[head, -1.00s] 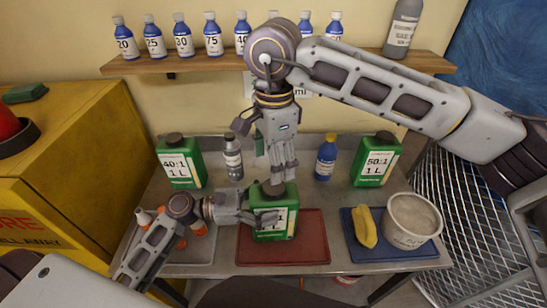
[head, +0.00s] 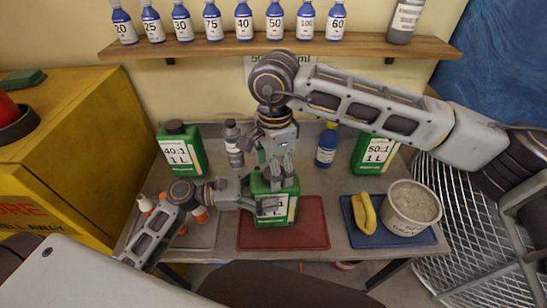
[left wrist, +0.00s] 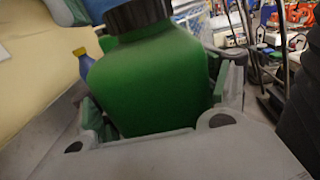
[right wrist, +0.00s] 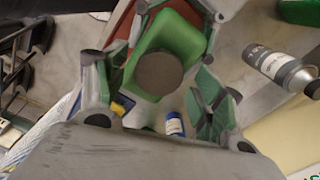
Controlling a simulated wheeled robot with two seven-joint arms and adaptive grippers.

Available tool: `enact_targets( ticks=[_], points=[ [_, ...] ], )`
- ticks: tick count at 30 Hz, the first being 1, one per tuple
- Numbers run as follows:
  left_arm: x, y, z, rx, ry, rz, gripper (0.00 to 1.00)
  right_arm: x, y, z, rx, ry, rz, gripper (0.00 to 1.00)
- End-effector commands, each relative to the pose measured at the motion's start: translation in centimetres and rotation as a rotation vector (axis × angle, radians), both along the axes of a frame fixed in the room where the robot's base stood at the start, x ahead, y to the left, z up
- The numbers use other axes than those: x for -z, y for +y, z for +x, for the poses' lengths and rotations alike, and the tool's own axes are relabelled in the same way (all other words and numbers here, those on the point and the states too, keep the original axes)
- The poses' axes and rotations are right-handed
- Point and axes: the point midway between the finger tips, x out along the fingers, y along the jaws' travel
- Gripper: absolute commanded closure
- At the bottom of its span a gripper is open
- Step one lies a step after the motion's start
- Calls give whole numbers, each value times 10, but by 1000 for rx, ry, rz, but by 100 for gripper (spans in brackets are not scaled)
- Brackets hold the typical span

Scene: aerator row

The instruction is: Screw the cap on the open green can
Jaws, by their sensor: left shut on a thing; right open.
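The open green can (head: 264,184) stands at the table's front middle, by the red mat. My left gripper (head: 262,206) is shut on its body, and its fingers flank the can (left wrist: 150,85) in the left wrist view. A dark round cap (right wrist: 158,75) sits on top of the can in the right wrist view, and its edge (left wrist: 140,14) also shows in the left wrist view. Whether it is screwed tight cannot be told. My right gripper (head: 281,178) is open, pointing down right over the can's top. Its fingers hide the cap in the head view.
Capped green cans stand at back left (head: 181,150) and back right (head: 374,153). A grey bottle (head: 233,145) and a blue bottle (head: 327,146) stand behind. A blue mat (head: 385,241) holds a yellow item (head: 364,214) and a white tub (head: 411,207). A shelf (head: 230,46) is above.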

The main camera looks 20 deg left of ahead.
Motion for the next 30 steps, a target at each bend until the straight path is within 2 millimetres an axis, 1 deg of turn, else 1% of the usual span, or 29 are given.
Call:
enact_targets(
  ticks=[6, 14, 17, 25, 26, 30],
  points=[
    [2, -1, -1, 2, 3, 1, 94, 9, 0, 0, 0, -1, 0, 31],
    [2, -1, -1, 2, 3, 1, 94, 9, 0, 0, 0, -1, -1, 31],
    [2, -1, -1, 2, 3, 1, 94, 9, 0, 0, 0, -1, -1, 43],
    [2, -1, -1, 2, 3, 1, 94, 9, 0, 0, 0, -1, 0, 78],
    [2, -1, -1, 2, 3, 1, 94, 9, 0, 0, 0, -1, 0, 80],
    [1, -1, -1, 2, 3, 1, 94, 9, 0, 0, 10, -1, 0, 81]
  ],
)
